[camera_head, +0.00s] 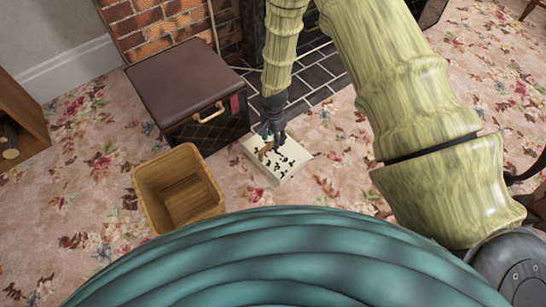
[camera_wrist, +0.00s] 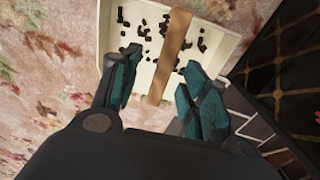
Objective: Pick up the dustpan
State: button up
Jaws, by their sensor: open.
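The dustpan (camera_head: 277,177) is a cream, shallow pan on the floral carpet, in front of the dark box. Several black bits lie in it. In the wrist view the dustpan (camera_wrist: 225,42) fills the upper middle, with a brown wooden handle (camera_wrist: 170,55) running across it. My gripper (camera_head: 270,138) is above the dustpan's back part, pointing down. In the wrist view my gripper (camera_wrist: 159,78) is open, its teal-padded fingers on either side of the handle's lower end. I see no contact, and the exact height gap is hard to tell.
A dark box with a brown lid (camera_head: 184,80) stands close behind and left of the dustpan. A wooden bin (camera_head: 179,187) is at the front left. Dark hearth tiles (camera_head: 318,76) lie behind. Open carpet (camera_head: 335,165) is to the right.

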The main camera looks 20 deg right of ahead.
aim_at(273, 142)
jog(key=shift+w+d+f+b, duration=0.1)
jog(key=shift+w+f+b, duration=0.1)
jog(key=shift+f+b, duration=0.85)
jog(key=shift+w+f+b, duration=0.2)
jog(key=shift+f+b, duration=0.4)
jog(key=shift+f, duration=0.85)
grip_shut()
